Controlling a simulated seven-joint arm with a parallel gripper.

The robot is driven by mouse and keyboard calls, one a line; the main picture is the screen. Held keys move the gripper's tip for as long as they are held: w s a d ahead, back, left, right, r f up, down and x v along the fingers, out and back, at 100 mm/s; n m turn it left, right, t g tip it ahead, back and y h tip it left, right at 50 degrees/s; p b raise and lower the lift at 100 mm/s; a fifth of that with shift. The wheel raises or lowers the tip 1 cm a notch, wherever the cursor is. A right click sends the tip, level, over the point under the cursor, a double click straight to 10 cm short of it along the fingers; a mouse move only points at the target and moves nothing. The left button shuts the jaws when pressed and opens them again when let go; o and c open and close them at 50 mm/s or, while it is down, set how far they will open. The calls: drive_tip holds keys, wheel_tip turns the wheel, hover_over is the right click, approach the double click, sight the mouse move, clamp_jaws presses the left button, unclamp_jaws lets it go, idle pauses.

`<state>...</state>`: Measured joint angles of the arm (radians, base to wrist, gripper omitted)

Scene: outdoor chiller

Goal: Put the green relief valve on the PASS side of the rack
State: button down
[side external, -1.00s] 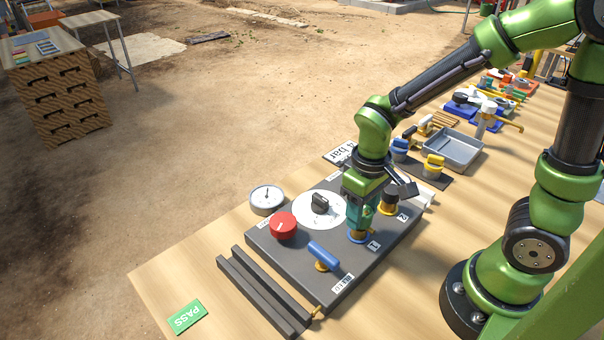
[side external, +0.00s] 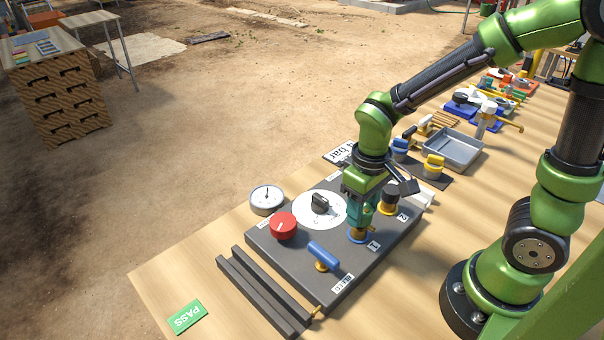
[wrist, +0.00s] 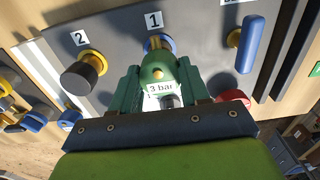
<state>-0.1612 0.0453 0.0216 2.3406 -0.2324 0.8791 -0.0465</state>
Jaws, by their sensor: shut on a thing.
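The green relief valve (wrist: 158,72) carries a "3 bar" label and sits between my fingers in the wrist view. My gripper (side external: 358,222) is shut on it at station 1 of the dark test block (side external: 300,239). The blue ring (side external: 358,237) of station 1 is right below the fingertips. Whether the valve still touches the ring I cannot tell. In the side view my fingers hide most of the valve. The rack (side external: 262,290) is a pair of dark rails left of the block. The green PASS sign (side external: 187,316) lies on the table beyond its left side.
The block carries a red knob (side external: 283,226), a black dial knob (side external: 320,204), a blue-handled lever (side external: 323,256) and a black-and-yellow valve (side external: 389,201) at station 2. A gauge (side external: 267,199) stands behind it. A grey tray (side external: 453,150) and more valves are farther right. The rack looks empty.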

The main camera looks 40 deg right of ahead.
drive_tip(key=shift+r, duration=0.4)
drive_tip(key=shift+r, duration=2.6)
drive_tip(key=c, duration=1.1)
unclamp_jaws()
clamp_jaws()
